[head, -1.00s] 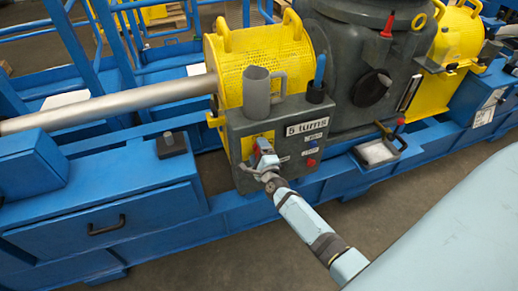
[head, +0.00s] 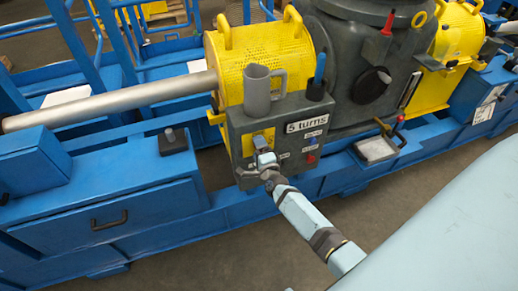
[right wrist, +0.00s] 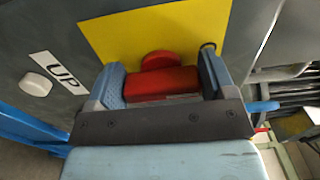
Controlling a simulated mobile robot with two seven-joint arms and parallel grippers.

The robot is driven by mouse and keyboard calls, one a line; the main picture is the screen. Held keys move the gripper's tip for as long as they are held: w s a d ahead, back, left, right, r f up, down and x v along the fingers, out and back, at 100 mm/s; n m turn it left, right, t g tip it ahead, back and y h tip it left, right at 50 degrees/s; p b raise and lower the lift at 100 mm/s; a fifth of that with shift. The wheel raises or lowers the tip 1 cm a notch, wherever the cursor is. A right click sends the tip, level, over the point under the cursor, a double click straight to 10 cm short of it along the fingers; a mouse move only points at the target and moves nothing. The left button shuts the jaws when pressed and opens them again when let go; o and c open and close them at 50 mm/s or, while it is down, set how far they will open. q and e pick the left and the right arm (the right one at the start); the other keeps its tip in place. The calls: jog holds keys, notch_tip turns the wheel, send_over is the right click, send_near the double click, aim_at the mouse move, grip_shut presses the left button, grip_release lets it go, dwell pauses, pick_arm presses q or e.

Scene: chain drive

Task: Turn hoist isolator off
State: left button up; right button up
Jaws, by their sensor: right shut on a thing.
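The hoist isolator shows in the right wrist view as a red handle (right wrist: 160,83) with a round red end, in front of a yellow plate (right wrist: 120,38). My right gripper (right wrist: 163,80) is shut on the red handle, with one pale blue finger on each side of it. In the head view, my right gripper (head: 266,158) is at the front of the grey control box (head: 240,125) and hides most of the isolator. Part of the yellow plate (head: 266,135) shows behind it. My left gripper is out of view.
A grey jug (head: 258,90) and a blue-handled tool in a dark holder (head: 316,88) stand on top of the box. A "5 turns" sign (head: 306,125) and a red button (head: 311,159) are on its front. A white button (right wrist: 35,84) sits beside an "UP" label (right wrist: 58,72).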

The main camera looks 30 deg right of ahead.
jog(key=o, duration=0.9)
jog(key=v, duration=1.4)
jog(key=shift+f, duration=0.1)
